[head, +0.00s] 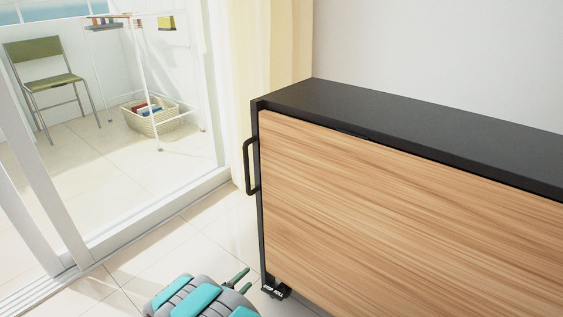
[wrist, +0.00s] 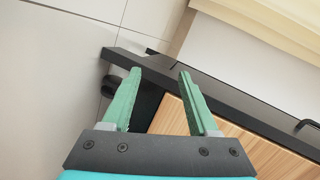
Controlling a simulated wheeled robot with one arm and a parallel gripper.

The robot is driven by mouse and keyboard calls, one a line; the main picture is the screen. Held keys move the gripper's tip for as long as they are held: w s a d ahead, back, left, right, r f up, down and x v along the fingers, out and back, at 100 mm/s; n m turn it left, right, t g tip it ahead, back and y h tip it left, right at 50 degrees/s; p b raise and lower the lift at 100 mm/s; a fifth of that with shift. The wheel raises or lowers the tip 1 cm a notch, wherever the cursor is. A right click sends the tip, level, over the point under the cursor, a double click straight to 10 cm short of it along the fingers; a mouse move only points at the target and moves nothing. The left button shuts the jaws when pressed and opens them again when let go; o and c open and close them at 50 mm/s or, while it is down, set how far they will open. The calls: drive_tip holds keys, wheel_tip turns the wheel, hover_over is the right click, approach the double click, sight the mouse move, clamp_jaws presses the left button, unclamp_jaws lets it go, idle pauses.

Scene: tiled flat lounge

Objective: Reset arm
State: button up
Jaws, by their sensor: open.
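My gripper (head: 246,279) shows at the bottom of the head view, low beside the left end of the wood-fronted cabinet. It is open, with its two green fingers apart. In the wrist view the fingers (wrist: 161,73) are spread with nothing between them. The cabinet's black frame and wood panel (wrist: 245,140) lie behind and to the right of the fingers there. My grey and teal arm (head: 190,299) is partly cut off by the lower edge of the head view.
The cabinet (head: 410,210) has a black top and a black side handle (head: 249,166). A small black part (head: 277,291) is at its lower corner. Tiled floor (head: 150,250) is clear at left. Beyond the sliding door frame (head: 50,200) are a green chair (head: 45,80), drying rack and basket (head: 150,118).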

drive_tip(key=w+a+r+n+g+y+p, duration=0.1)
drive_tip(key=w+a+r+n+y, duration=0.2)
drive_tip(key=r, duration=0.4)
drive_tip(key=w+a+r+n+g+y+p, duration=0.1)
drive_tip(key=w+r+n+y, duration=0.2)
drive_tip(key=r, duration=0.4)
drive_tip(key=s+d+r+n+g+y+p, duration=0.1)
drive_tip(key=s+d+r+n+g+y, duration=0.1)
drive_tip(key=r, duration=0.6)
drive_tip(key=s+d+r+n+g+y+p, duration=0.1)
drive_tip(key=s+d+r+n+y, duration=0.15)
drive_tip(key=r, duration=0.55)
drive_tip(key=s+d+r+n+g+h+p, duration=0.1)
drive_tip(key=s+d+r+n+g, duration=0.2)
drive_tip(key=s+d, duration=0.6)
drive_tip(key=s+d+r+n+g+h+p, duration=0.1)
drive_tip(key=s+d+r+n+g, duration=0.2)
drive_tip(key=s, duration=1.8)
drive_tip(key=s+d+r+n+g+h+p, duration=0.1)
drive_tip(key=s+d+r+n+g+p, duration=0.1)
drive_tip(key=s+d+r, duration=0.7)
drive_tip(key=s+d+n+g, duration=0.1)
drive_tip(key=s+d+n, duration=0.1)
drive_tip(key=s+d, duration=0.4)
drive_tip(key=shift+d+r+g, duration=0.25)
drive_tip(key=shift+g, duration=0.05)
drive_tip(key=shift+w+h, duration=0.1)
drive_tip(key=shift+h, duration=0.15)
drive_tip(key=shift+c, duration=0.8)
drive_tip(key=shift+d, duration=0.1)
